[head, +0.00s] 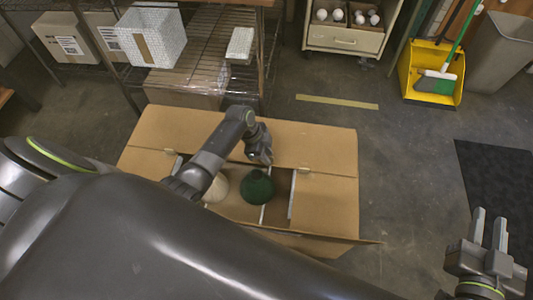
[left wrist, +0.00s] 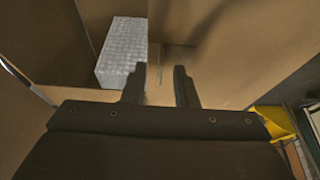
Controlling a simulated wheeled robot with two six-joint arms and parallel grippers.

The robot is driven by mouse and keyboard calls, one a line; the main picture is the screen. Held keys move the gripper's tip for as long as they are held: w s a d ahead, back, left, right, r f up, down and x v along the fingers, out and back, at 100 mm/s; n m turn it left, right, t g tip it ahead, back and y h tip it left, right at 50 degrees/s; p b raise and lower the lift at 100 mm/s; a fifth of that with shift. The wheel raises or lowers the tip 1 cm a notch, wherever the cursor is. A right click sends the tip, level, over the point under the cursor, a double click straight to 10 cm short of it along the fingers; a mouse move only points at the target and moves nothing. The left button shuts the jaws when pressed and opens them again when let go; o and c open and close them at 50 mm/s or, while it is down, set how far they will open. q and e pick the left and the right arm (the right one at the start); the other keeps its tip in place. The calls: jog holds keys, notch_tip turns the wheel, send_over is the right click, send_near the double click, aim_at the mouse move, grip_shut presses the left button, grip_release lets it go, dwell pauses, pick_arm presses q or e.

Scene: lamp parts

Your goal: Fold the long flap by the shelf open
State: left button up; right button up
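An open cardboard box (head: 283,232) stands on the floor in the head view. Its long flap by the shelf (head: 310,146) extends from the box's far edge toward the wire shelf; its exact angle is hard to tell. My left gripper (head: 262,153) is over the box's far side, at the inner edge of this flap. In the left wrist view its two fingers (left wrist: 159,87) are apart with brown cardboard close behind them; contact cannot be told. My right gripper (head: 489,229) is open and empty, right of the box above the floor.
The box holds a dark green round part (head: 257,187), a cream round part (head: 217,188) and pale dividers. The short right flap (head: 328,203) is spread outward. The wire shelf (head: 205,50) stands close behind. Floor right of the box is clear up to a dark mat (head: 495,180).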

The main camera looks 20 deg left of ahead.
pick_arm(q)
grip_shut()
dwell(1.4)
